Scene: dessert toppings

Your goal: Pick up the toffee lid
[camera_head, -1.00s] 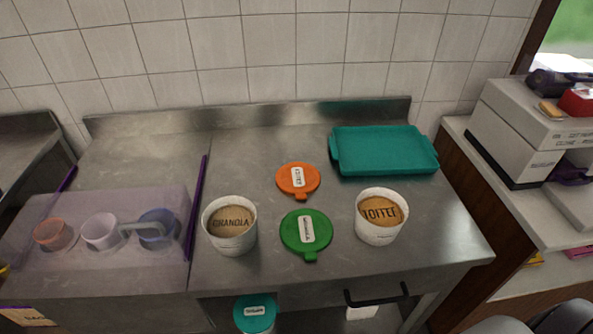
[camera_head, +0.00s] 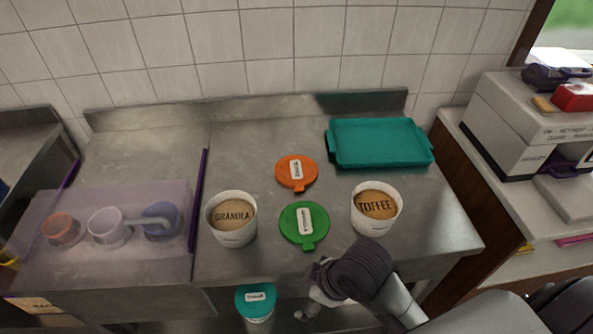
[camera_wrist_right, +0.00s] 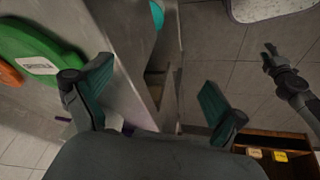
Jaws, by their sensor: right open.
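An orange round lid (camera_head: 296,172) with a tab and white label lies flat on the counter. A green round lid (camera_head: 304,224) lies in front of it; both labels are too small to read surely. The white toffee tub (camera_head: 374,210) stands right of the green lid, its brown filling marked TOFFEE. My right gripper (camera_head: 318,290) is at the counter's front edge, below the lids and touching neither. In the right wrist view its fingers (camera_wrist_right: 156,76) are spread and empty, with the green lid (camera_wrist_right: 35,52) to the left. A dark arm end, probably my left gripper (camera_wrist_right: 270,58), shows over the floor.
The granola tub (camera_head: 232,220) stands left of the green lid. A teal tray (camera_head: 380,142) lies at the back right. A clear box (camera_head: 110,215) with cups is at the left, and a teal-lidded container (camera_head: 256,298) is below the counter. Counter behind the orange lid is clear.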

